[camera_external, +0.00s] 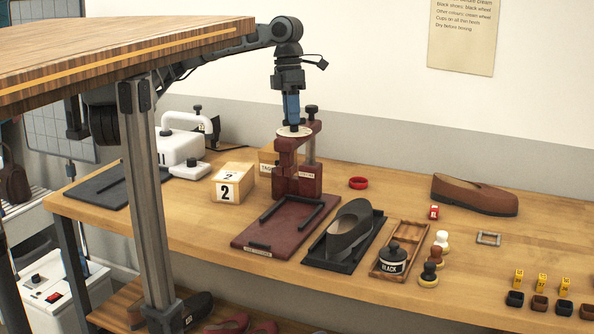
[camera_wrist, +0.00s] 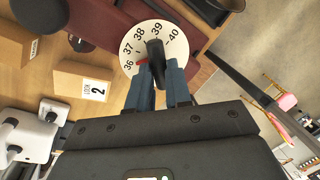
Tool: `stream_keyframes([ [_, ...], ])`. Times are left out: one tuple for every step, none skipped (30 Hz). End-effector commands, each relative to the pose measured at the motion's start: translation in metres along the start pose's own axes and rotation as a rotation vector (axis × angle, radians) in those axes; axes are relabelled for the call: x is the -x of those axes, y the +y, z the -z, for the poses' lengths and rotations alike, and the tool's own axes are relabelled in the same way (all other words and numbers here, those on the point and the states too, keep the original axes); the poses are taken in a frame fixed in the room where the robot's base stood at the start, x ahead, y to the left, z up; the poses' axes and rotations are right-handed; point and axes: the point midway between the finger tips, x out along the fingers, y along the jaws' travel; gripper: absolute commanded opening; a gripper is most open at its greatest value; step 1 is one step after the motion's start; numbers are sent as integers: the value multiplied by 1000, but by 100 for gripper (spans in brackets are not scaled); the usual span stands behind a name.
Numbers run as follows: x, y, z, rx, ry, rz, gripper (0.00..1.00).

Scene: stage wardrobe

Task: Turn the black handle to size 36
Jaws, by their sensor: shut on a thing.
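The white round dial (camera_wrist: 151,29) carries the sizes 36 to 40 around its edge. It lies on top of the dark red stretching press (camera_external: 297,180). The black handle (camera_wrist: 155,52) stands over the dial's middle. A small red pointer (camera_wrist: 142,62) beside it lies close to the 36, between the handle and that number. My gripper (camera_wrist: 160,74) has its blue fingers on both sides of the handle and is shut on it. In the external view my gripper (camera_external: 291,110) points straight down onto the dial (camera_external: 288,134), and its fingers hide the handle there.
A box marked 2 (camera_external: 232,187) and a white machine (camera_external: 182,150) stand left of the press. A grey shoe (camera_external: 349,232) rests on a black tray to the right. A black jar (camera_external: 392,260) and a brown shoe (camera_external: 475,194) are farther right.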

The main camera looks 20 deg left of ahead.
Motion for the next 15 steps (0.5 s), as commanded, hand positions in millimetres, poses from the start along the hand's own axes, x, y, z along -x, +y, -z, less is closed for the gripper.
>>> stream_keyframes([
  [1,0,-1,1,-3,1,0],
  [1,0,-1,1,-3,1,0],
  [1,0,-1,2,-3,1,0],
  [1,0,-1,2,-3,1,0],
  [1,0,-1,2,-3,1,21],
  [1,0,-1,2,-3,1,25],
  [1,0,-1,2,-3,0,28],
  [1,0,-1,2,-3,0,30],
  [1,0,-1,2,-2,0,34],
  [0,0,0,2,-2,0,37],
  [0,0,0,2,-2,0,40],
  [0,0,0,2,-2,0,44],
  [0,0,0,2,-2,0,44],
  [0,0,0,2,-2,0,44],
  [0,0,0,2,-1,0,44],
])
